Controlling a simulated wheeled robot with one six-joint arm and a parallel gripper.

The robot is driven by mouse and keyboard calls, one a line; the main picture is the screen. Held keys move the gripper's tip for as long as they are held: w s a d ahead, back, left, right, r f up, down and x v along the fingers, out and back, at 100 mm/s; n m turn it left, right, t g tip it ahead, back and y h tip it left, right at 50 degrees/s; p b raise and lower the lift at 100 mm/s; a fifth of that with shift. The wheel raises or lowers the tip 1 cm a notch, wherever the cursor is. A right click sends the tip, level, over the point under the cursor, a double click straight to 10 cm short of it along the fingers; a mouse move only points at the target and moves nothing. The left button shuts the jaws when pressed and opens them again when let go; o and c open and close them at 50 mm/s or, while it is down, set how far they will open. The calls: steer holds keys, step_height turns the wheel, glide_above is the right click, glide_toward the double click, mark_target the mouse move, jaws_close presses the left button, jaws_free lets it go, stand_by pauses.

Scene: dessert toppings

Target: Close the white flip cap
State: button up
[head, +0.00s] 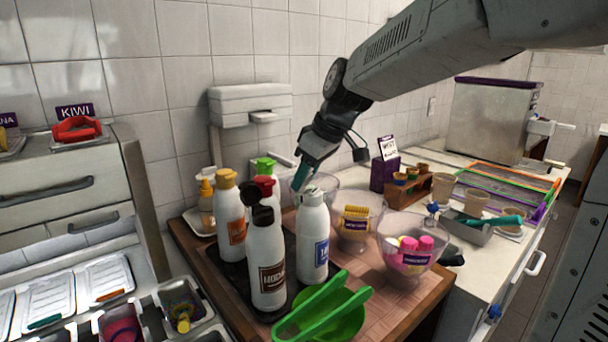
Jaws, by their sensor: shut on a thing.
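The white bottle with a blue label (313,245) stands upright on a dark mat among other bottles. Its white flip cap (316,194) is at the top, partly hidden by my gripper. My gripper (299,188) reaches down from the upper right, with its teal fingertips at the cap's left side. It looks shut on the cap. The picture is too small to tell how far the cap is tipped open.
White bottles with orange, red, green and dark brown caps (262,214) crowd the left side. Green tongs (310,306) in a green bowl (335,320) lie in front. Clear bowls (395,262) with toppings stand to the right. A tiled wall (180,100) is behind.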

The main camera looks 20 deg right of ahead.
steer(key=t+y, duration=0.2)
steer(key=s+d+t, duration=0.1)
steer(key=shift+s+f+y, duration=0.1)
steer(key=shift+f+y, duration=0.2)
steer(key=shift+y, duration=0.1)
steer(key=shift+s+d+f+t+y, duration=0.15)
steer(key=shift+s+f+t+y, duration=0.1)
steer(key=shift+t+y, duration=0.5)
steer(key=shift+s+d+f+t+y, duration=0.1)
steer(key=shift+d+f+t+y, duration=0.1)
steer(key=shift+t+y, duration=0.55)
steer(key=o, duration=0.9)
steer(key=shift+o, duration=0.2)
steer(key=v, duration=0.7)
steer(key=shift+s+d, duration=0.15)
steer(key=shift+s, duration=0.25)
